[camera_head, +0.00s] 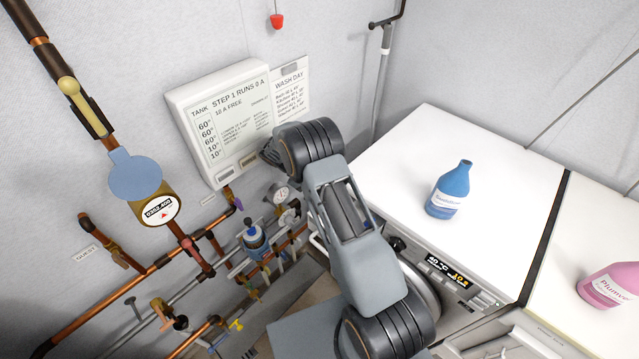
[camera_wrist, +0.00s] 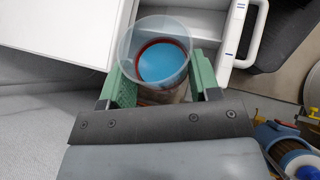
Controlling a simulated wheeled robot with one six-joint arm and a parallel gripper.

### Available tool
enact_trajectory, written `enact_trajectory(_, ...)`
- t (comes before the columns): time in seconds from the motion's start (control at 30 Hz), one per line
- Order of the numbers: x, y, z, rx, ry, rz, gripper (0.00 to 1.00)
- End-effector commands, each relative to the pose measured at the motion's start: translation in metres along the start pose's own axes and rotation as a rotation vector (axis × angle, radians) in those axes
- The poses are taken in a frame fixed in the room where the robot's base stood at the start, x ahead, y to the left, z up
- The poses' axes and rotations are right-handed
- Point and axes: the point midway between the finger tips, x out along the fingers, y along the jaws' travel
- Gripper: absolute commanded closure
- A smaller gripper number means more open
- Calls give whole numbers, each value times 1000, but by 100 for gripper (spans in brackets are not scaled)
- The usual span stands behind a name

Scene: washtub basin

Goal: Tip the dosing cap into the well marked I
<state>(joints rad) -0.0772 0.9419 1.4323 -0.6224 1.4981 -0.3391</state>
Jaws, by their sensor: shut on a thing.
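In the wrist view the dosing cap (camera_wrist: 155,35) is a clear cup holding blue liquid, with a dark red ring around the liquid. My gripper (camera_wrist: 162,85) has green fingers shut on the cap from both sides. The cap's open mouth faces the wrist camera. A white open drawer (camera_wrist: 213,50) with walled wells and a handle lies beyond and below the cap. Small blue marks show on its right part, but I cannot read which is I. The cap hides part of the drawer. In the head view my arm hides the gripper, cap and drawer.
A blue bottle (camera_head: 448,190) stands on the white machine top (camera_head: 400,165). A pink bottle (camera_head: 610,285) stands on the neighbouring top at right. Copper pipes and valves (camera_head: 185,240) line the wall at left, close to my arm. A white panel (camera_head: 220,120) hangs behind.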

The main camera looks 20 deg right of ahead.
Motion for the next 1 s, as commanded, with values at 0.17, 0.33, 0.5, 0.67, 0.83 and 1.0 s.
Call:
enact_trajectory(0.17,4,-1,-5,15,44,6,65)
enact_trajectory(0.33,7,-2,-11,32,88,13,65)
enact_trajectory(0.5,11,-3,-15,48,130,18,65)
enact_trajectory(0.67,14,-4,-20,64,171,23,65)
enact_trajectory(0.83,18,-5,-24,81,214,28,65)
enact_trajectory(1.0,21,-6,-28,100,262,33,65)
